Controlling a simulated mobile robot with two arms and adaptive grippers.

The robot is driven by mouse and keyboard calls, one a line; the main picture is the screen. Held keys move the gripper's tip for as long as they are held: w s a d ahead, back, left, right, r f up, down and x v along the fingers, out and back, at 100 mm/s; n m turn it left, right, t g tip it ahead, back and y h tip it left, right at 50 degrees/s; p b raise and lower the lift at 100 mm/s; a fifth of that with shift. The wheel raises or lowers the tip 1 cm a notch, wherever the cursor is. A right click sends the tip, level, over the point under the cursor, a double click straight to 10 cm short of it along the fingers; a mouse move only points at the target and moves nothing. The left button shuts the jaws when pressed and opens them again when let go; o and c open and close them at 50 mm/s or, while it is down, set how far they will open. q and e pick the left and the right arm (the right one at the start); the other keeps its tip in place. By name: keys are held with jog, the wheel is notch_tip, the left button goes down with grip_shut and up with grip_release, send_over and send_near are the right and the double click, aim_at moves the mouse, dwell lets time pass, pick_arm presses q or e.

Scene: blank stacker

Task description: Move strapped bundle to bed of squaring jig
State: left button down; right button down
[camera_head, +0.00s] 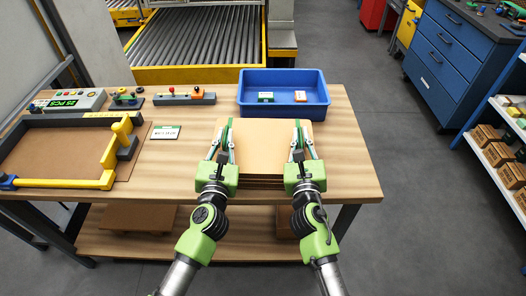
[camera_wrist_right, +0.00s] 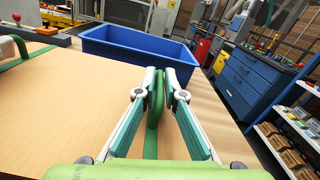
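The strapped bundle (camera_head: 262,152) is a flat stack of tan cardboard blanks lying on the bench. Green straps with upright loop handles run along its left and right sides. My left gripper (camera_head: 229,134) is at the left handle, its fingertips drawn together on it. My right gripper (camera_head: 298,134) is at the right handle; in the right wrist view its fingers (camera_wrist_right: 160,78) close on both sides of the green loop (camera_wrist_right: 154,100). The squaring jig (camera_head: 107,178) is at the bench's left, with dark and yellow rails around a brown bed (camera_head: 50,153). The bed looks empty.
A blue tray (camera_head: 283,111) with small items stands just behind the bundle. A label card (camera_head: 165,132) lies between jig and bundle. A grey block with red and orange parts (camera_head: 184,98) and a counter box (camera_head: 72,100) are at the back. Bare wood (camera_head: 345,160) lies right.

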pick_arm(q)
jog(key=shift+r, duration=0.15)
pick_arm(e)
jog(key=shift+r, duration=0.2)
